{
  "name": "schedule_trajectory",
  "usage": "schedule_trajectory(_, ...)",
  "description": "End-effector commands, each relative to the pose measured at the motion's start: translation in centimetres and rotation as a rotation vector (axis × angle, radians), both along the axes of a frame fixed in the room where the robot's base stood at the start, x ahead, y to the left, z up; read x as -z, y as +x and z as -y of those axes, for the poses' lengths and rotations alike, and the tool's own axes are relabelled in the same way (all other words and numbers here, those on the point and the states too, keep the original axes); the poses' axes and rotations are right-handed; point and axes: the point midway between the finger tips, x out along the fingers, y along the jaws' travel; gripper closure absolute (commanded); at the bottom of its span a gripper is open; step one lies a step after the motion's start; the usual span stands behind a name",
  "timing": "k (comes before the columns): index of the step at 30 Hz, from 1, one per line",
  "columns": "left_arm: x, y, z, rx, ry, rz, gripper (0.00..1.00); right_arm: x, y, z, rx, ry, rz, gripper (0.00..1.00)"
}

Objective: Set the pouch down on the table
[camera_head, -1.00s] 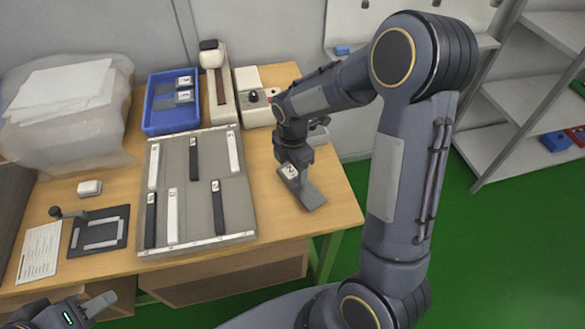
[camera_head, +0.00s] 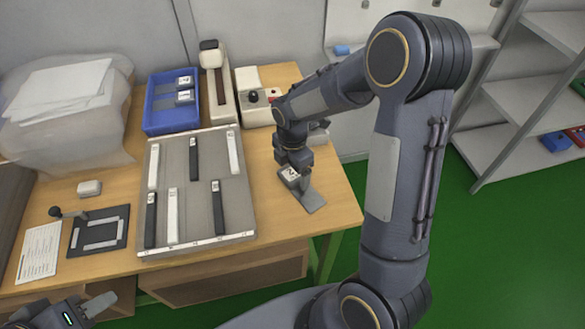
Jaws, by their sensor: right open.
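The pouch (camera_head: 312,199) is flat and grey with a white printed label at its left end. It lies at the right side of the table (camera_head: 338,205), and appears to rest on the wood. My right gripper (camera_head: 292,167) is open, pointing down at the pouch's label end. The gripper hides part of the pouch, so I cannot tell whether its fingers still touch it. My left gripper (camera_head: 88,308) is low at the bottom left, partly cut off by the frame edge, away from the pouch. Its finger gap is not clear.
A grey board (camera_head: 208,218) with black and white strips lies left of the pouch. A blue bin (camera_head: 155,122) with similar pouches and a white device (camera_head: 247,82) stand behind. A black fixture (camera_head: 82,246) and a paper sheet (camera_head: 38,252) lie at left.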

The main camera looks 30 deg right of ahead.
Motion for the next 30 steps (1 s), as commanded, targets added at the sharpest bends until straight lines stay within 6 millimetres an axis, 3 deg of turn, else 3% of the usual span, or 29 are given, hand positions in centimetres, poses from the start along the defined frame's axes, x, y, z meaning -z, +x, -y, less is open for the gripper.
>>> schedule_trajectory(15,-0.7,0.0,0.0,0.0,0.0,0.0,0.62,-9.8,0.1,0.0,0.0,0.001,0.005,0.15)
schedule_trajectory(23,-0.9,0.0,0.0,0.0,0.0,0.0,0.62,-12.4,-0.4,0.1,0.036,0.011,0.01,0.15)
schedule_trajectory(26,-0.9,0.0,0.0,0.0,0.0,0.0,0.62,-13.7,-2.3,0.3,0.184,0.057,0.041,0.15)
schedule_trajectory(30,-0.8,0.0,0.0,0.0,0.0,0.0,0.62,-16.2,-7.3,0.3,0.596,0.194,0.099,0.15)
